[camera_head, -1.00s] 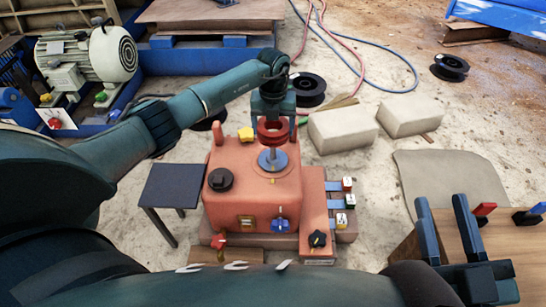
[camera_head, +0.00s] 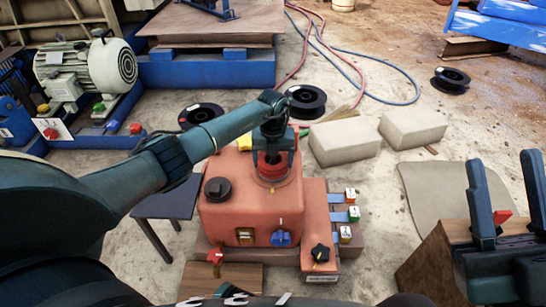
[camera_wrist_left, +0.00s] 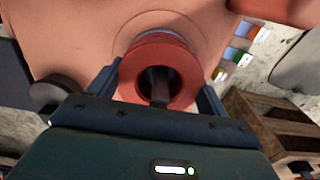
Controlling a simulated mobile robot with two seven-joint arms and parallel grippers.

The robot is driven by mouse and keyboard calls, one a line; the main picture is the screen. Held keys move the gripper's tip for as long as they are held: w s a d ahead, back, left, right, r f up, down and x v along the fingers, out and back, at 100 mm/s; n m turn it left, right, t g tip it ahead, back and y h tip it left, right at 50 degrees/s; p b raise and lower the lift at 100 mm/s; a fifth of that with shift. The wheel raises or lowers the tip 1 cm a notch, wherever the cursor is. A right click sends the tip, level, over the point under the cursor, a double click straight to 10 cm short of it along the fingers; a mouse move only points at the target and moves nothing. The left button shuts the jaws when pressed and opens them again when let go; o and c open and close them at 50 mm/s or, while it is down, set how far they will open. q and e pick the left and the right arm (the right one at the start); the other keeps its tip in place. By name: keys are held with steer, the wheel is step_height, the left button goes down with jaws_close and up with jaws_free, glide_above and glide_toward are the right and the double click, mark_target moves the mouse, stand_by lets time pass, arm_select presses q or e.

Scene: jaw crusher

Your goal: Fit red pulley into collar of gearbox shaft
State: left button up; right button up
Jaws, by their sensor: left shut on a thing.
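The red pulley (camera_head: 271,172) is low over the top of the salmon gearbox (camera_head: 238,217), around the upright shaft. It also shows in the left wrist view (camera_wrist_left: 133,72), where the dark shaft (camera_wrist_left: 159,86) is inside its bore. My left gripper (camera_head: 272,160) is shut on the pulley, one finger on each side. The collar is hidden beneath the pulley, so I cannot tell whether the pulley is fully seated. My right gripper (camera_head: 503,160) is open and empty at the right, its two fingers pointing up and well apart.
A black knob (camera_head: 217,189) and a yellow block (camera_head: 245,137) stand on the gearbox top. Small coloured switches (camera_head: 348,213) line its right side. A dark side table (camera_head: 165,203) is left, two pale blocks (camera_head: 345,141) behind right. A wooden crate (camera_head: 432,268) is near my right gripper.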

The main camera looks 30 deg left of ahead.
arm_select(q)
steer(key=shift+w+r, duration=0.1)
steer(key=o, duration=1.8)
steer(key=shift+c, duration=0.2)
arm_select(e)
steer(key=shift+r, duration=0.1)
arm_select(q)
steer(key=shift+r, duration=0.35)
step_height(320, 180, up, 11)
steer(key=p, duration=0.6)
steer(key=shift+r, duration=0.15)
arm_select(e)
step_height(320, 180, down, 8)
steer(key=m+g+h, duration=0.1)
steer(key=m+h, duration=0.6)
steer(key=shift+s+a+r+g, duration=0.25)
steer(key=shift+s+a+g, duration=0.1)
steer(key=shift+a+g, duration=0.05)
